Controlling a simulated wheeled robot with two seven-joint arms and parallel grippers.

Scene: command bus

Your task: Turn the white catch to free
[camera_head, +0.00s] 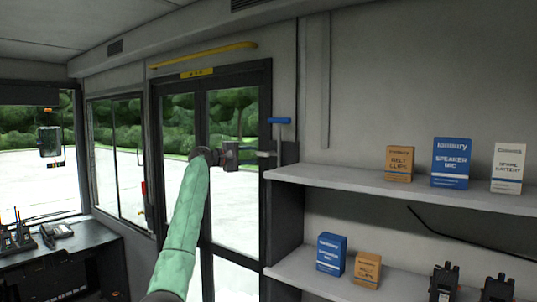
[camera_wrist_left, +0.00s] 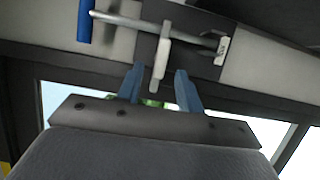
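The white catch (camera_wrist_left: 160,62) is a small upright lever on a metal rod (camera_wrist_left: 115,20), beside the door frame. In the left wrist view its lower end hangs between my two blue fingertips, with a gap on each side. My left gripper (camera_wrist_left: 160,72) is open around it and does not visibly grip it. A blue handle (camera_wrist_left: 85,20) is on the left end of the rod; in the head view it shows as a blue bar (camera_head: 279,121). In the head view my left gripper (camera_head: 262,153) reaches the door's right edge. My right gripper is not in view.
The glazed double door (camera_head: 212,130) is shut behind my left arm. A yellow rail (camera_head: 203,54) is above it. Right of the door, a shelf (camera_head: 340,179) holds several boxes; a lower shelf (camera_head: 295,268) holds boxes and radios. A desk (camera_head: 70,255) stands at left.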

